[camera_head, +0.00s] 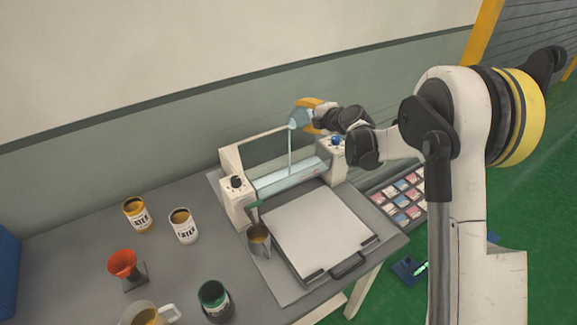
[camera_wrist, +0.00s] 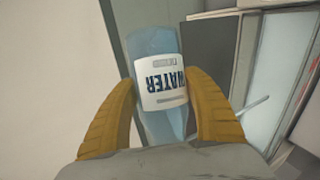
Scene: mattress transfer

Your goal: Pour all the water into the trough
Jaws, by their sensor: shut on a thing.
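My gripper (camera_head: 311,116) with yellow fingers is shut on a clear blue water bottle (camera_head: 298,118), held tilted above the machine. In the wrist view, the bottle (camera_wrist: 153,45) is between my two fingers (camera_wrist: 160,110), with its "WATER" label upside down. A thin pale stream of water (camera_head: 290,150) falls from the bottle's mouth into the long trough (camera_head: 292,178) of the white machine. The trough looks pale blue and glassy. I cannot tell how much water is left in the bottle.
The machine has a flat white plate (camera_head: 318,228) with a dark handle in front. On the grey table (camera_head: 75,245) stand two label cans (camera_head: 184,228), a metal cup (camera_head: 259,240), a red funnel (camera_head: 123,263), a green can (camera_head: 213,299) and a clear jug (camera_head: 150,314). A rack of coloured packs (camera_head: 401,196) is at right.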

